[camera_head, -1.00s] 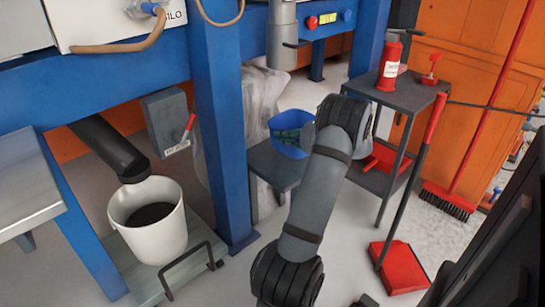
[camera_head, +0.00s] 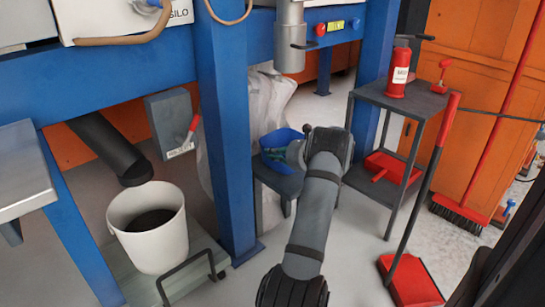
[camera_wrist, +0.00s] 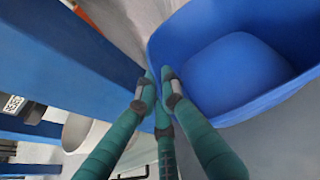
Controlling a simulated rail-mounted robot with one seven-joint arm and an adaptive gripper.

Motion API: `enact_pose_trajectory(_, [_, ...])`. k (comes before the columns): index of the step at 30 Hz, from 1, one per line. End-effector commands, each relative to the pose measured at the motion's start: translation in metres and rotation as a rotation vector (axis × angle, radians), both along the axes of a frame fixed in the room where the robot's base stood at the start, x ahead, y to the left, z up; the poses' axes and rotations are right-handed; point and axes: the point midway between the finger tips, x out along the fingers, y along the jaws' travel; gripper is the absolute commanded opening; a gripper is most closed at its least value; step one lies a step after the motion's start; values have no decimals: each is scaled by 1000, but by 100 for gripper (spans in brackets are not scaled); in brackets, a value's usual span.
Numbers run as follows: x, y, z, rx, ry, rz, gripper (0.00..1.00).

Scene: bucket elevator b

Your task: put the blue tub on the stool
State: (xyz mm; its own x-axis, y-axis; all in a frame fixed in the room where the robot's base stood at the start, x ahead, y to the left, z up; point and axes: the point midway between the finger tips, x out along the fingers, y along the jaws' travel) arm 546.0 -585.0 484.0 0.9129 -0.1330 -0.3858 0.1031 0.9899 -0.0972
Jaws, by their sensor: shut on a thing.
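The blue tub (camera_head: 271,140) is in the middle of the head view, tipped a little, with my gripper's green fingers (camera_head: 281,154) reaching into its rim area. In the wrist view, the tub (camera_wrist: 232,70) fills the upper right and looks empty inside. My gripper (camera_wrist: 160,88) is shut on the tub's near rim wall. The dark grey stool (camera_head: 280,183) shows just below the tub in the head view. My wrist hides part of the tub and the stool's right side. I cannot tell whether the tub's base touches the stool top.
A blue post (camera_head: 226,140) stands just left of the stool. A white bucket (camera_head: 160,245) sits under a dark chute (camera_head: 112,150) at left. At right stands a grey shelf stand (camera_head: 400,98) with a red extinguisher (camera_head: 398,75). A red dustpan (camera_head: 410,282) lies on the floor.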

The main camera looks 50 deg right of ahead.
Motion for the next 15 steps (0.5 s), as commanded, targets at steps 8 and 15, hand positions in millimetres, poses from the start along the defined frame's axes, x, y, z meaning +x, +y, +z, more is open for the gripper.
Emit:
enact_pose_trajectory(8, [0, 0, -1, 0, 0, 1, 9])
enact_pose_trajectory(15, [0, 0, -1, 1, 0, 1, 23])
